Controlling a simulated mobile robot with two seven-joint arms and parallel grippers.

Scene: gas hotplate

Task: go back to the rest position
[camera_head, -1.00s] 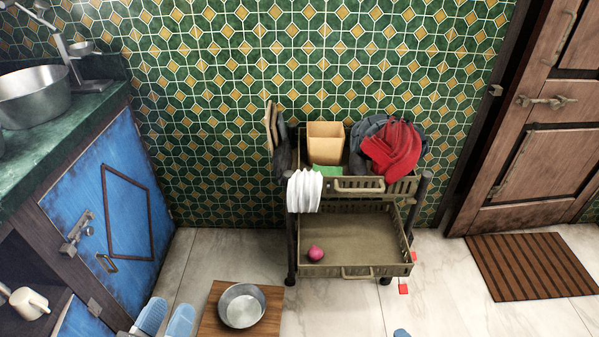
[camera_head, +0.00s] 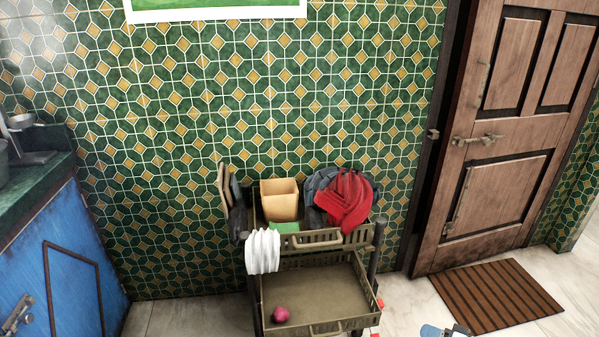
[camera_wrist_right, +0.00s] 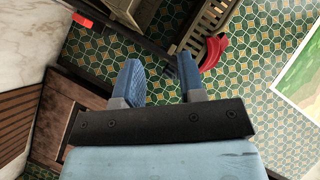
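My right gripper (camera_head: 445,331) shows only as a small blue and grey piece at the bottom edge of the head view, over the floor right of the cart. In the right wrist view, my right gripper (camera_wrist_right: 160,80) has its two blue fingers wide apart. Nothing is between them. My left gripper is in neither view.
A slatted cart (camera_head: 333,290) stands against the tiled wall, with a red cloth (camera_head: 346,200), a tan box (camera_head: 280,203), white plates (camera_head: 263,251) and a pink onion (camera_head: 280,314). A blue cabinet (camera_head: 60,270) is left. A striped mat (camera_head: 497,300) lies before the door (camera_head: 500,140).

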